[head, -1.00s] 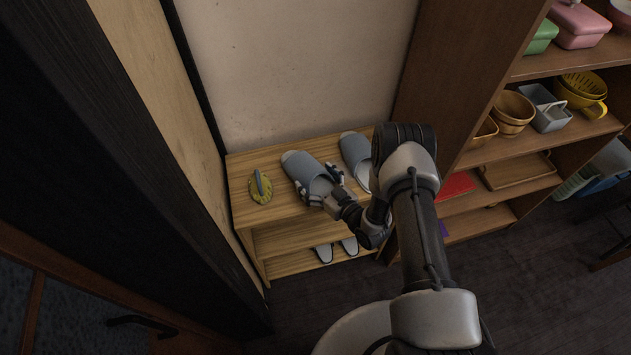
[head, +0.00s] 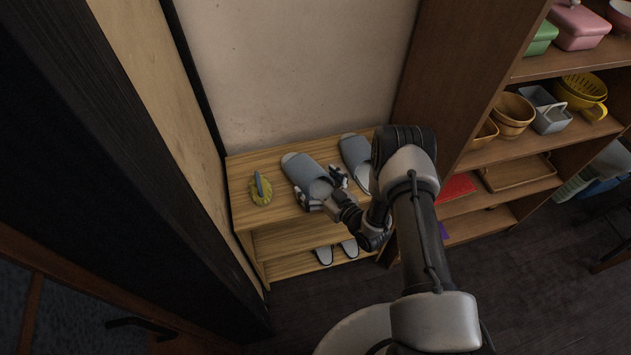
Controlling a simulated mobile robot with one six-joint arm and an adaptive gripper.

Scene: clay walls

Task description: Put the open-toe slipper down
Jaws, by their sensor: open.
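A blue-grey open-toe slipper (head: 303,168) rests on the top of the wooden shoe rack (head: 240,170), its toe toward the wall. My gripper (head: 324,184) is open at the slipper's near end, with one finger on each side of it. Whether the fingers touch it is too small to tell. A matching slipper (head: 356,152) lies to the right on the same top, partly hidden behind my arm.
A yellow-green brush with a grey handle (head: 260,188) lies left on the rack top. White-soled shoes (head: 324,255) stand on its lower shelf. A brown shelf unit (head: 530,150) with bowls, baskets and boxes stands at the right. A wall closes the back.

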